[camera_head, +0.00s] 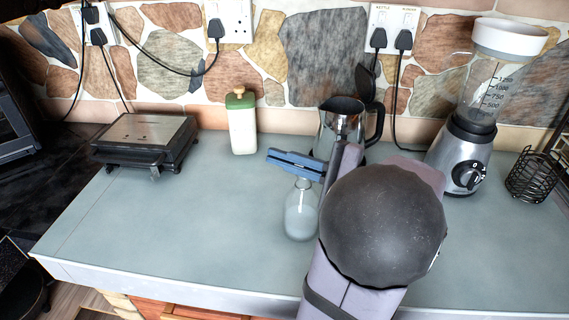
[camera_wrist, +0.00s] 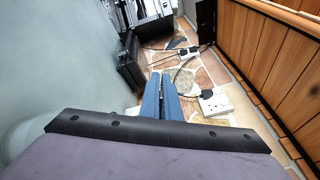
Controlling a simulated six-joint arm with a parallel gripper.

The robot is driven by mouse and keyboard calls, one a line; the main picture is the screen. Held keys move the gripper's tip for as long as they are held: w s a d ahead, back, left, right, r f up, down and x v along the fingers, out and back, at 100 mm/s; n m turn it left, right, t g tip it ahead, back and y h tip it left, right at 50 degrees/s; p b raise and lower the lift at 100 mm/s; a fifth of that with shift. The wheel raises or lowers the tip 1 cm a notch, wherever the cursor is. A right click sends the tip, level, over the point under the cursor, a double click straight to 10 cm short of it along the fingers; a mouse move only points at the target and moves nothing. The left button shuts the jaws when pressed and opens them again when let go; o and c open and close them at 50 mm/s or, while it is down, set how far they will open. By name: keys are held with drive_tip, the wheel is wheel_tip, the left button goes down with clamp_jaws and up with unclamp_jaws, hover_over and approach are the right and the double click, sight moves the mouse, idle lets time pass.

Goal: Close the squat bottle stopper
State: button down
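A clear, round-bodied glass bottle (camera_head: 301,214) stands upright on the counter. Its narrow neck rises to just below my gripper (camera_head: 272,156), which lies nearly level and points left. A pale blurred shape, probably this bottle (camera_wrist: 22,136), shows at the left edge in the wrist view. I cannot make out a stopper on it; its top is hidden behind my fingers. In the wrist view the blue fingers of my gripper (camera_wrist: 161,78) lie close together with only a thin dark gap. Nothing is visibly held. A pale bottle with a green top and brown knob (camera_head: 243,126) stands behind.
A metal jug (camera_head: 341,126) stands close behind my gripper. A blender (camera_head: 466,146) and a black wire basket (camera_head: 531,176) are at right. A grill (camera_head: 146,140) sits at left. The counter (camera_head: 190,235) is clear at front left. Sockets with cables line the stone wall.

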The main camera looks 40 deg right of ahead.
drive_tip(key=shift+a+f+n, duration=0.1)
drive_tip(key=shift+n, duration=0.2)
drive_tip(key=c, duration=2)
unclamp_jaws()
drive_tip(key=b+v, duration=0.1)
drive_tip(key=v, duration=0.5)
drive_tip(key=shift+b, duration=0.35)
drive_tip(key=shift+s+d, duration=0.3)
drive_tip(key=shift+s, duration=0.4)
drive_tip(key=shift+s, duration=0.1)
